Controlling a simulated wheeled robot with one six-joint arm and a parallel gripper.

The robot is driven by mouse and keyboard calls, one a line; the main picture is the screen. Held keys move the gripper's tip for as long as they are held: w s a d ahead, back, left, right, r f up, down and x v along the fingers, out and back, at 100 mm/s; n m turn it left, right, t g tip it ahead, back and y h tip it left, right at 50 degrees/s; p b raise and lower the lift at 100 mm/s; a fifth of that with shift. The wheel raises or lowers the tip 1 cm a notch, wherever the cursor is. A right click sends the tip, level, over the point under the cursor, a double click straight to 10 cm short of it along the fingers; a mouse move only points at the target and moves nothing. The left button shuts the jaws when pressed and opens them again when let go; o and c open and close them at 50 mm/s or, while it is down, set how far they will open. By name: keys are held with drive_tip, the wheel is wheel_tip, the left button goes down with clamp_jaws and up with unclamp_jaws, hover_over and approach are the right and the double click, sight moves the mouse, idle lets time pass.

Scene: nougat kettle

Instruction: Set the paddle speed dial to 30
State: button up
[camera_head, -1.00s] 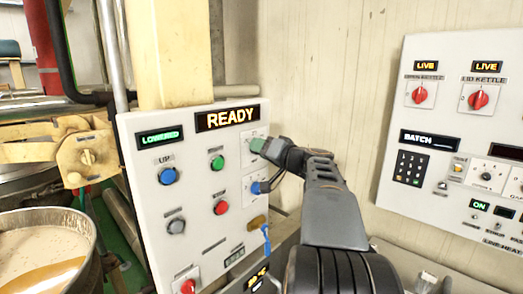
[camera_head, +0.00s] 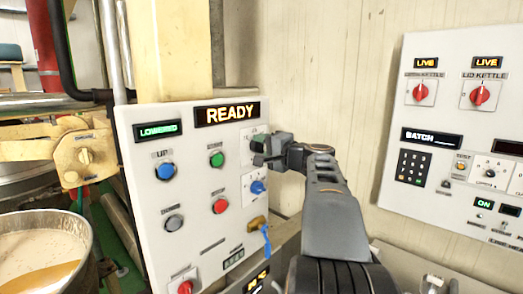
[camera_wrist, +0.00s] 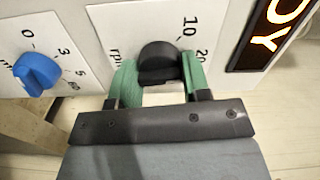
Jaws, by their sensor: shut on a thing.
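The paddle speed dial is a black knob (camera_wrist: 158,62) on a white plate in the wrist view, with 10 and 20 printed on its right and part of "rpm" on its left. My gripper (camera_wrist: 157,78) has its green fingertips on either side of the knob, shut on it. The mark the knob points to cannot be read, and 30 is not in view. In the head view my gripper (camera_head: 260,150) is at the upper right of the white panel (camera_head: 190,200) and hides most of the dial.
A blue dial (camera_wrist: 37,72) marked 0, 3 and 5 sits beside it; the head view shows it (camera_head: 258,187) just below my gripper. A READY display (camera_head: 227,113) is above. Blue, green, red and grey buttons are left. A second panel (camera_head: 455,140) hangs at right.

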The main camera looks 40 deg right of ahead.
drive_tip(key=m, duration=0.5)
drive_tip(key=shift+m+p, duration=0.3)
drive_tip(key=shift+p, duration=0.1)
drive_tip(key=m+p, duration=0.2)
drive_tip(key=m, duration=0.3)
drive_tip(key=shift+m, duration=0.5)
drive_tip(key=o, duration=0.9)
drive_tip(key=s+b, duration=0.1)
drive_tip(key=s, duration=0.3)
drive_tip(key=s+d+b, duration=0.1)
drive_tip(key=s, duration=0.4)
drive_tip(key=s+d, duration=0.1)
drive_tip(key=s, duration=0.3)
drive_tip(key=shift+s+d+b, duration=0.25)
drive_tip(key=shift+s+b, duration=0.1)
drive_tip(key=shift+b, duration=0.05)
